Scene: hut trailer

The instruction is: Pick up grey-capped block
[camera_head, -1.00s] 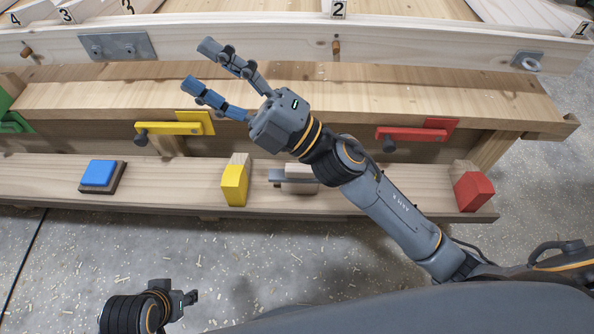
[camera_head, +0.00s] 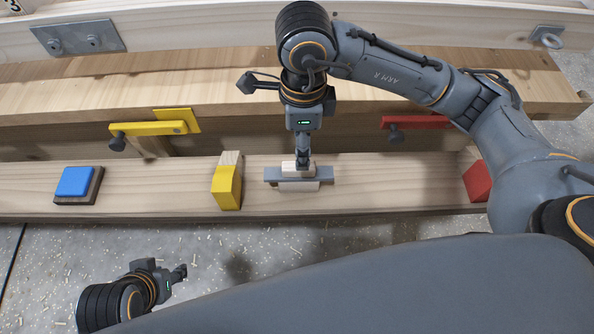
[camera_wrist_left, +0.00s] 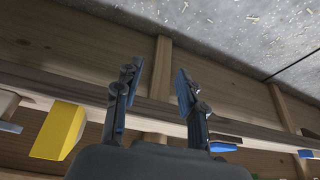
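The grey-capped block (camera_head: 273,175) sits on the low wooden shelf, right of the yellow block. It shows pale wood above and below a grey crosspiece. My right gripper (camera_head: 303,162) points down at its upper part, with the fingers seen edge-on and overlapping it. I cannot tell whether they are open, shut or gripping. My left gripper (camera_head: 183,272) hangs at the lower left, in front of the shelf and away from the block. In the left wrist view its two fingers (camera_wrist_left: 159,72) stand apart with nothing between them.
The yellow block (camera_head: 226,188) is close left of the grey-capped one. A blue block (camera_head: 75,182) lies farther left, and a red block (camera_head: 477,182) stands at the right end. Yellow (camera_head: 150,128) and red (camera_head: 418,122) latches are on the bench front behind. Shelf right of the grey-capped block is clear.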

